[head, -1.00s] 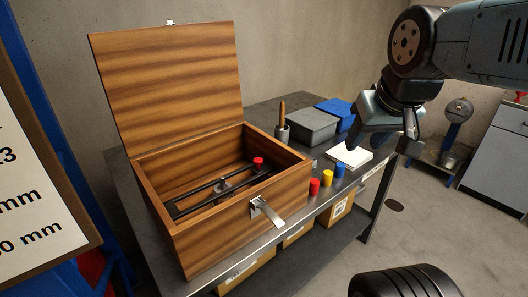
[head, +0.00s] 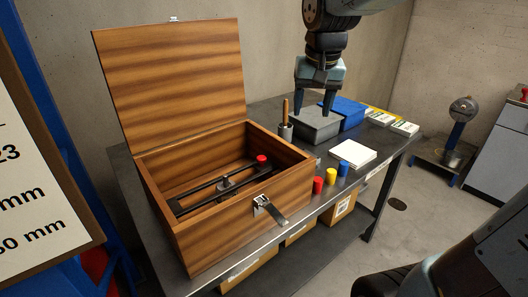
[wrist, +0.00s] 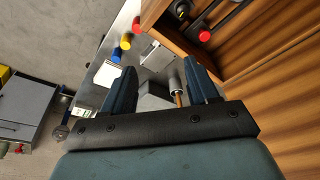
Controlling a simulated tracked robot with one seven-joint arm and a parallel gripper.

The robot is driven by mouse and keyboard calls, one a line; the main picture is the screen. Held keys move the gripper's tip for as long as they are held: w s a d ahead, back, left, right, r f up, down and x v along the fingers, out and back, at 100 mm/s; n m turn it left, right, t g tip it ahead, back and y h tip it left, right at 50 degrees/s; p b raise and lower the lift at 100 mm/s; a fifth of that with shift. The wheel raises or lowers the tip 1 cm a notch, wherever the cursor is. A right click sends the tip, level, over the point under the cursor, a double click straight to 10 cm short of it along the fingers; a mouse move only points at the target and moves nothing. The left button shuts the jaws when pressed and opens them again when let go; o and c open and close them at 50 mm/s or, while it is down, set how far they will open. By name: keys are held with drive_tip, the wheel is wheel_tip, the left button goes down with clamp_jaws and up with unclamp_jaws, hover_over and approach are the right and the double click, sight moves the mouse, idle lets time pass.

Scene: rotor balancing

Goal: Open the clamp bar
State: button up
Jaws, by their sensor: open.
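The clamp bar (head: 212,190) is a dark bar with a red knob (head: 261,159) at its right end. It lies across the inside of an open wooden box (head: 240,222). The red knob also shows at the top of the wrist view (wrist: 204,35). My gripper (head: 316,111) is open and empty, pointing down above the grey case behind and to the right of the box. It is apart from the bar. The wrist view shows its two fingers spread, with nothing between them in its grip. The box wall hides part of the bar's lower fittings.
The box lid (head: 170,80) stands raised at the back. A metal latch (head: 268,208) hangs on the front. A cup with a wooden handle (head: 285,131), grey case (head: 318,130), blue case (head: 348,108), white pad (head: 352,153) and small red, yellow and blue cylinders (head: 330,178) occupy the right of the table.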

sight(261, 157)
drive_tip(key=w+a+f+m+g, duration=0.1)
drive_tip(key=w+a+f, duration=0.3)
drive_tip(key=w+a, duration=0.15)
drive_tip(key=w+a+f+g, duration=0.2)
drive_tip(key=w+a+f, duration=0.1)
drive_tip(key=w+a, duration=0.3)
drive_tip(key=f, duration=1.3)
drive_tip(key=shift+w+d+f, duration=0.25)
drive_tip(key=shift+d+f, duration=0.05)
drive_tip(key=shift+f, duration=0.1)
drive_tip(key=shift+c, duration=0.4)
clamp_jaws()
